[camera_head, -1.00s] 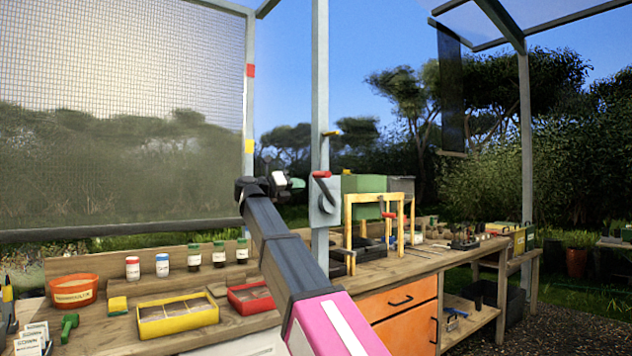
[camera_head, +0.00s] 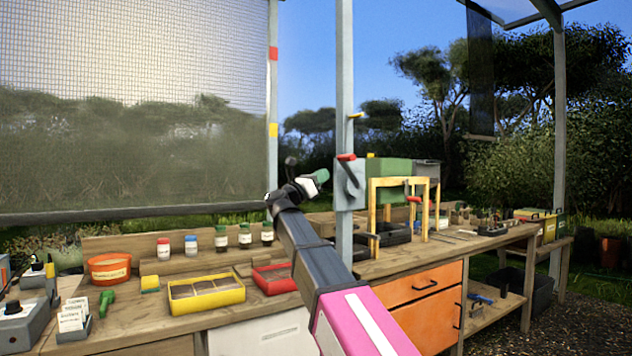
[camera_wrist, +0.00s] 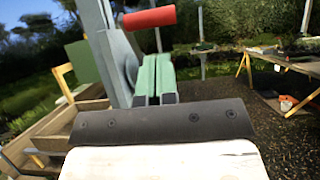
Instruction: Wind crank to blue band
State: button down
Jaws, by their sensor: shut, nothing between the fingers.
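The crank has a red grip (camera_head: 346,157) and a grey housing (camera_head: 350,183) on the grey post. In the wrist view the red grip (camera_wrist: 149,18) lies above and beyond my fingers, and the housing (camera_wrist: 118,65) is to their left. My gripper (camera_head: 320,176) is shut and empty, its green fingers just left of the crank in the head view; they also show in the wrist view (camera_wrist: 155,78). I see no contact with the grip. The mesh screen (camera_head: 130,110) hangs at left with a dark bottom bar (camera_head: 130,213). Its edge post carries a red band (camera_head: 273,53) and a yellow band (camera_head: 273,130). I see no blue band.
The wooden bench below holds a yellow tray (camera_head: 206,308), a red tray (camera_head: 272,280), several bottles and an orange tub (camera_head: 109,267). A yellow frame (camera_head: 404,182) and green box (camera_head: 388,171) stand right of the post. Air left of the gripper is open.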

aim_at(346, 157)
jog(key=x, duration=0.8)
jog(key=shift+w+d+r, duration=0.15)
jog(key=shift+d+r, duration=0.05)
jog(key=shift+d, duration=0.15)
jog(key=shift+w+d+r, duration=0.3)
jog(key=shift+d+r, duration=0.2)
jog(key=shift+r, duration=0.2)
jog(key=shift+s+f, duration=0.1)
